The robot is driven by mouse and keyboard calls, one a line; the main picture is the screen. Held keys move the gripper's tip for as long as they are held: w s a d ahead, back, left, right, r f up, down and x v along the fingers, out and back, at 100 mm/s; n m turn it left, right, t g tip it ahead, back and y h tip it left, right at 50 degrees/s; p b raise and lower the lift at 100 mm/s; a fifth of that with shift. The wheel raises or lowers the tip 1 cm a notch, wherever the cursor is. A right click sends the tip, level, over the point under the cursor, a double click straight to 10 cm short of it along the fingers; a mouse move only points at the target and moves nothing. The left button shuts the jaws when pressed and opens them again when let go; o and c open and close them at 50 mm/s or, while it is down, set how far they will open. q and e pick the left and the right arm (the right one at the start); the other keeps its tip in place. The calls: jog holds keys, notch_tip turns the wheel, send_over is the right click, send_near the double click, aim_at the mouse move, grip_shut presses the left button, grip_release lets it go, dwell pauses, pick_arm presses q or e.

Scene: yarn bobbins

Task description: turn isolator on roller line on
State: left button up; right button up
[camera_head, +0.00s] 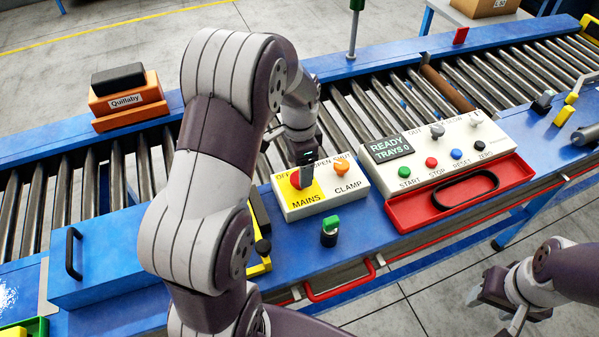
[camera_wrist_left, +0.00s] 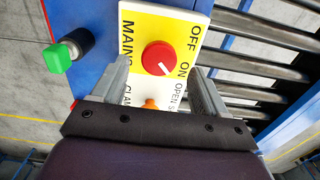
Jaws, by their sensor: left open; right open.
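The isolator is a round red knob (camera_head: 295,180) on a yellow plate marked OFF, ON and MAINS, on a white control box (camera_head: 322,208). The knob also shows in the left wrist view (camera_wrist_left: 157,58), with a short white pointer line on its face. My left gripper (camera_head: 306,160) is open, close to the knob. In the left wrist view its two fingers (camera_wrist_left: 160,68) stand apart on either side of the knob, with gaps between. Whether they reach down to knob height I cannot tell. My right gripper (camera_head: 498,300) is open and empty, low at the right, away from the boxes.
An orange CLAMP knob (camera_head: 341,167) sits beside the red knob. A green-topped switch (camera_head: 329,230) stands in front. A panel (camera_head: 440,154) with coloured buttons and a display reading READY, TRAYS 0 is to the right, above a red tray (camera_head: 397,214). Rollers run behind.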

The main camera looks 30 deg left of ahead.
pick_arm(q)
notch_tip(320, 180, up, 5)
jog(key=shift+f+b, duration=0.15)
jog(key=shift+b, duration=0.4)
notch_tip(320, 180, up, 5)
jog(key=p, duration=0.4)
